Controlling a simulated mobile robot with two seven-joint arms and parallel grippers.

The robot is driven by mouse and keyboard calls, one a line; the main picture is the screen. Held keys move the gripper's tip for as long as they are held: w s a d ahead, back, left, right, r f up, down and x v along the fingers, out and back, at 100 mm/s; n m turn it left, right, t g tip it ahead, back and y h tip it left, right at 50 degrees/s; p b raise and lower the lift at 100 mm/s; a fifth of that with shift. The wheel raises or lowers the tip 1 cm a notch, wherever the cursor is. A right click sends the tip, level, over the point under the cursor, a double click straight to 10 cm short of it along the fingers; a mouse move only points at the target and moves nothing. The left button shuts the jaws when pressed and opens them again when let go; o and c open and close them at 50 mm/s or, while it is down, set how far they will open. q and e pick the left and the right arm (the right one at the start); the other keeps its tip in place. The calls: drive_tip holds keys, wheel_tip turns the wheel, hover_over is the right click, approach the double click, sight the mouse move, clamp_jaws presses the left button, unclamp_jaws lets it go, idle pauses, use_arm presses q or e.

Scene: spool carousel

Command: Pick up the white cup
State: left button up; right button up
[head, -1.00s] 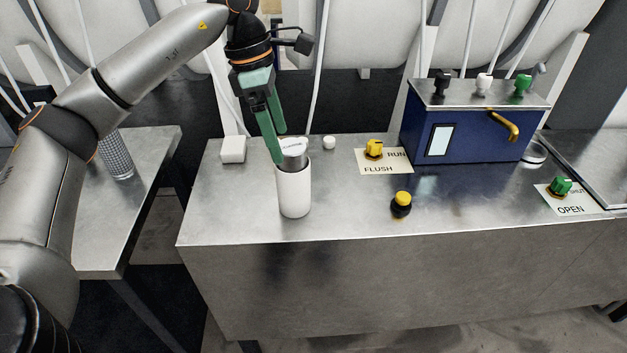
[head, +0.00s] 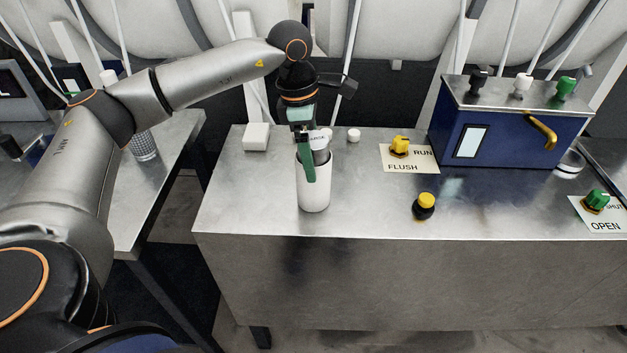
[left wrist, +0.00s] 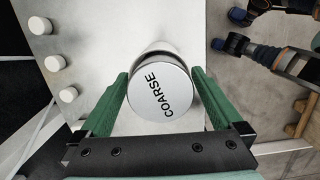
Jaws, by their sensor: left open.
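The white cup (head: 314,196) is a tall, upright cylinder on the metal bench. A grey metal cylinder stands in its mouth, its white top (left wrist: 162,92) marked COARSE. My left gripper (head: 311,168) points down at the cup, open, with one green finger in front of the cup's upper wall. In the left wrist view the two green fingers (left wrist: 160,76) lie on either side of the marked top, with gaps visible. That top hides most of the cup there. I cannot tell whether a finger touches the cup.
A white block (head: 256,137) and a small white knob (head: 353,135) are behind the cup. To the right are a yellow RUN/FLUSH knob (head: 399,146), a yellow-topped button (head: 424,206) and a blue box (head: 505,135). The bench front left of the button is clear.

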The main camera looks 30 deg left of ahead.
use_arm(q)
wheel_tip(320, 180, down, 2)
drive_tip(key=shift+w+d+f, duration=0.1)
drive_tip(key=shift+d, duration=0.05)
clamp_jaws()
idle(0.8)
